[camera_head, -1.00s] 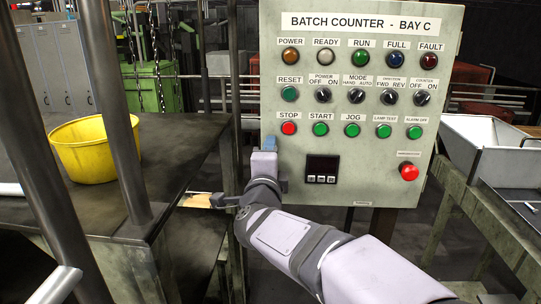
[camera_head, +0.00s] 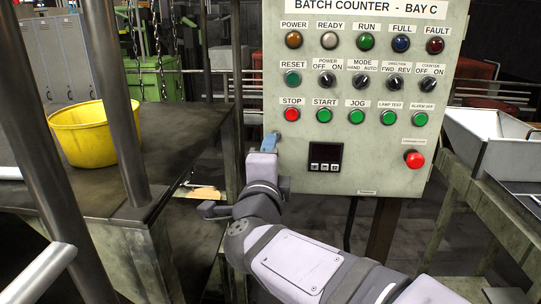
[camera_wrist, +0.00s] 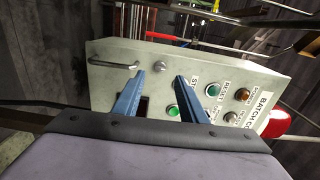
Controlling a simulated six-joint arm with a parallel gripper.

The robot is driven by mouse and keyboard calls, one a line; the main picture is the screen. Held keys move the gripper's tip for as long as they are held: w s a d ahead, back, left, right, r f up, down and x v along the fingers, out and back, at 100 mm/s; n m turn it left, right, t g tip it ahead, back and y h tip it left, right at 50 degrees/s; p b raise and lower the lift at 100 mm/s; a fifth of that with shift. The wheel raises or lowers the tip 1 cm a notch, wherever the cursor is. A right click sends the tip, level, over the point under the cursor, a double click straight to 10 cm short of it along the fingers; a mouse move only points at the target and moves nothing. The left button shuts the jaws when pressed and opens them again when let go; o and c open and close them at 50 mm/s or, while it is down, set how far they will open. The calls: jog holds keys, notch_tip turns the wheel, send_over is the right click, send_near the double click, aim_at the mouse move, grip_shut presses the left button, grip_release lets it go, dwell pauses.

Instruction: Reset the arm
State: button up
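My gripper (camera_head: 272,143) is in front of the lower left part of the grey control panel (camera_head: 350,183), just below and left of the red STOP button (camera_head: 291,114). In the wrist view my gripper (camera_wrist: 170,72) shows two blue fingers standing apart with nothing between them. The panel (camera_wrist: 110,75) lies beyond the fingers there, turned on its side. The green RESET button (camera_head: 292,79) is above STOP. Whether a fingertip touches the panel cannot be told.
A yellow tub (camera_head: 95,132) stands on the dark table (camera_head: 60,185) at the left, behind metal posts (camera_head: 120,105). A red emergency button (camera_head: 414,159) sticks out at the panel's lower right. A white metal tray (camera_head: 490,140) is at the right.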

jog(key=s+d+f+n+g+y, duration=0.2)
jog(key=f+n+g, duration=0.3)
jog(key=f, duration=0.6)
jog(key=s+d+f+n+g+y, duration=0.1)
jog(key=d+f+n+g+y, duration=0.15)
jog(key=f+n, duration=0.65)
jog(key=s+d+f+n+g+h, duration=0.2)
jog(key=s+d+f+g, duration=0.3)
jog(key=s+d+f, duration=0.3)
jog(key=s+d+f+n+g+h, duration=0.1)
jog(key=s+d+f+g, duration=0.4)
jog(key=s, duration=1)
jog(key=d+f+h, duration=0.1)
jog(key=d+f, duration=0.2)
jog(key=f, duration=0.2)
jog(key=shift+f+n, duration=0.25)
jog(key=shift+n, duration=0.15)
jog(key=shift+w+g+h, duration=0.1)
jog(key=shift+g+h, duration=0.15)
